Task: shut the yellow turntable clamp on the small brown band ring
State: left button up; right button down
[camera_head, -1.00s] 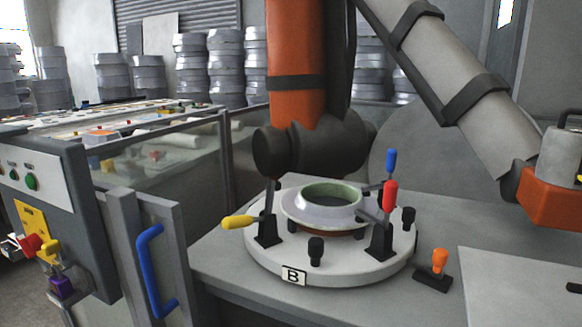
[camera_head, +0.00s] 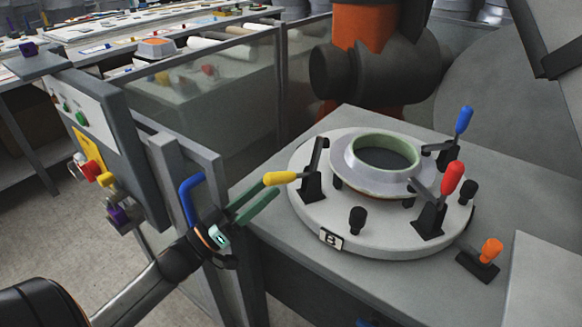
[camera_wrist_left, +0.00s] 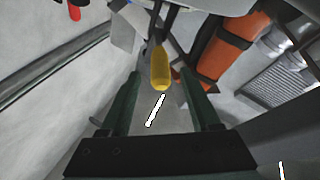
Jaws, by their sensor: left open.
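The yellow clamp handle (camera_head: 281,178) sticks out almost level to the left of the white turntable (camera_head: 390,243), and its dark clamp arm (camera_head: 317,150) stands up, clear of the ring. The ring (camera_head: 346,160) lies on the turntable, with a pale flange, green inner rim and a brown band partly hidden beneath. My left gripper (camera_head: 268,187) is open, its green fingertips close to the yellow handle's end. In the left wrist view the yellow handle (camera_wrist_left: 160,68) appears between the two spread fingers (camera_wrist_left: 162,85); contact cannot be told. My right gripper is out of view.
The red clamp (camera_head: 452,178) and blue clamp (camera_head: 464,120) have upright handles and arms reaching toward the ring. Black knobs (camera_head: 357,220) stand on the turntable. An orange-handled clamp (camera_head: 491,250) sits right. A blue door handle (camera_head: 187,198) and control box (camera_head: 110,130) are near my left arm.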

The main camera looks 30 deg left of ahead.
aim_at(289, 171)
pick_arm(q)
jog(key=x, duration=0.7)
jog(key=shift+w, duration=0.2)
jog(key=shift+c, duration=0.3)
grip_shut()
dwell(0.9)
